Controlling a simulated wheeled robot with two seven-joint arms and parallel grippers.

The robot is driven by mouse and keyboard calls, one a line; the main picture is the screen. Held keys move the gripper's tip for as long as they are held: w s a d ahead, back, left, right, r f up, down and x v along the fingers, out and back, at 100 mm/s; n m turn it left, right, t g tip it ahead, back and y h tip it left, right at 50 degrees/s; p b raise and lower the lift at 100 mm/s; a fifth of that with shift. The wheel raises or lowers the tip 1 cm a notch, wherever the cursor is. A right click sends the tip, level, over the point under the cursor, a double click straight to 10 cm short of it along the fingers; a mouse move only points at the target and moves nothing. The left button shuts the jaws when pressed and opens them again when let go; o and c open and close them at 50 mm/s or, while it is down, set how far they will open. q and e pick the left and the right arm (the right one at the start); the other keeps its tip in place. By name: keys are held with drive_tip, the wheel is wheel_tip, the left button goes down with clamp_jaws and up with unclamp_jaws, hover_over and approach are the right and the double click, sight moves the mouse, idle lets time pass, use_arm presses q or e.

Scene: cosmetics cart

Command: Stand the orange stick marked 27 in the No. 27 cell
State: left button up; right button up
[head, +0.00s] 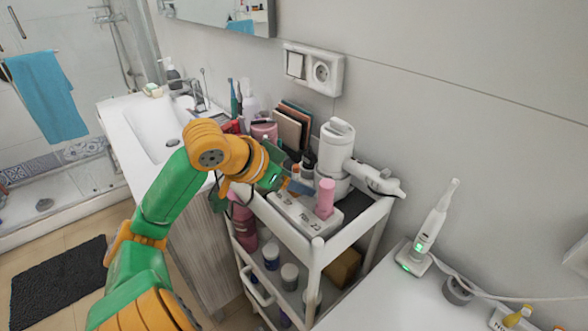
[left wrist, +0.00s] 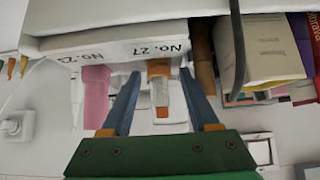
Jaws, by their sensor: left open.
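The white holder (head: 291,210) stands on the cart top. In the left wrist view, its front (left wrist: 110,47) carries a No. 27 label and a partly readable one to its left. The orange stick (left wrist: 158,68) is in line with the No. 27 label, its orange part against the holder and a pale part beyond. Its number is not visible. My left gripper (left wrist: 160,85) is open, with a finger on each side of the stick; contact is unclear. In the head view the left gripper (head: 286,184) is at the holder's left end. My right gripper is not in view.
A pink stick (head: 325,198) stands in the holder, to the right of my gripper. A white appliance (head: 336,148) stands behind. Palettes (head: 290,128) and bottles crowd the back left. A counter (head: 385,300) with a white lit device (head: 432,225) is at right.

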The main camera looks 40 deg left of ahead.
use_arm(q)
drive_tip(key=v, duration=0.7)
drive_tip(key=shift+s+r+b, duration=0.1)
drive_tip(key=shift+s+b, duration=0.05)
drive_tip(key=shift+b, duration=0.15)
